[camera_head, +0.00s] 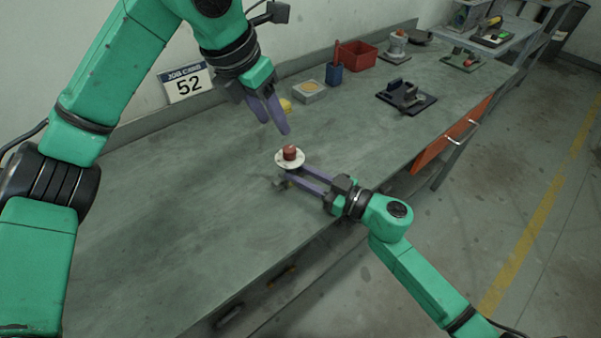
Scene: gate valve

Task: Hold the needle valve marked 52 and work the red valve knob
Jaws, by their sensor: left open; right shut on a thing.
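The needle valve (287,161) is above the workbench near its front edge, with a pale round disc and a red knob (290,152) on top. My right gripper (290,179) is shut on the valve's body below the disc, reaching in from the right. My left gripper (273,121) is open and empty, above and slightly left of the red knob, fingers pointing down and apart from it. A job card (187,83) marked 52 stands at the back by the wall. Any marking on the valve is too small to read. The valve's lower part is partly hidden.
An orange drawer front (452,138) is at the bench's front. The bench's left part is clear.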

